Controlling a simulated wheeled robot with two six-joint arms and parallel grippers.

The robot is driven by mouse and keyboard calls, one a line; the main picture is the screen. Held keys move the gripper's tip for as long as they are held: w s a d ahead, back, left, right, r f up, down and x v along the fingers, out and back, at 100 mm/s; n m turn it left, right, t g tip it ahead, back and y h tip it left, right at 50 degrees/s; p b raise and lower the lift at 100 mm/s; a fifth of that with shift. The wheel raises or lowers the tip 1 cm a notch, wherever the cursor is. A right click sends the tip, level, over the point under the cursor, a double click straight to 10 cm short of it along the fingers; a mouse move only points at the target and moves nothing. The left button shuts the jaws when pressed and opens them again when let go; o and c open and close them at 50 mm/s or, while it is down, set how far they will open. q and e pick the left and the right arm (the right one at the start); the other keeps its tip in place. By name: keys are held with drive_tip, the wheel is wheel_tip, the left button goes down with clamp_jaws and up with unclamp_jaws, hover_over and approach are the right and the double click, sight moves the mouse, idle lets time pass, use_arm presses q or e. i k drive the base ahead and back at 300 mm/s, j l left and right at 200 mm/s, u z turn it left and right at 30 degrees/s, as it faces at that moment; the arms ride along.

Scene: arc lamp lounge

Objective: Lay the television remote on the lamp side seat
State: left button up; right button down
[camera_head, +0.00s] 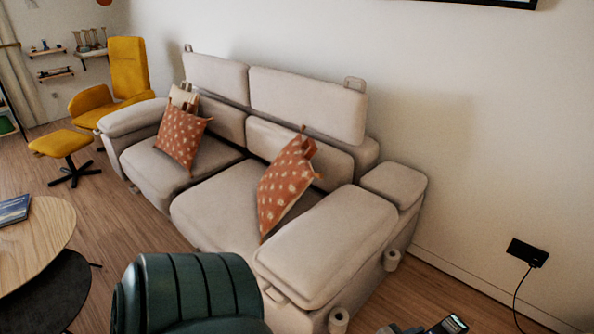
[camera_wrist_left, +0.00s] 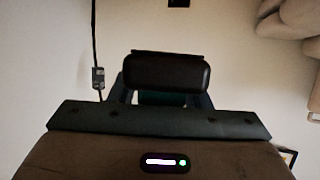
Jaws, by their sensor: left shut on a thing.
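The left wrist view shows my left gripper (camera_wrist_left: 160,99) shut on a dark, round-edged block, which I take for the television remote (camera_wrist_left: 167,71). Pale wall lies behind it. In the head view the grey sofa has a left seat (camera_head: 150,163) and a right seat (camera_head: 208,200), both with bare room in front of the cushions. No lamp shows, so I cannot tell which seat is on the lamp side. My right gripper is not in view.
Orange patterned cushions stand on the left seat (camera_head: 184,140) and right seat (camera_head: 284,185). The wide right armrest (camera_head: 325,245) borders the right seat. A dark green ribbed shape (camera_head: 190,290) fills the lower front. A round wooden table (camera_head: 40,235) and yellow chair (camera_head: 128,70) stand left.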

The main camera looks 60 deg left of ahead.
sight(224, 214)
drive_tip(key=k+j+u, duration=0.15)
drive_tip(key=j+u, duration=0.25)
drive_tip(key=j, duration=0.3)
drive_tip(key=j+u, duration=0.4)
drive_tip(key=j, duration=0.25)
drive_tip(key=j+u, duration=0.4)
drive_tip(key=j, duration=0.3)
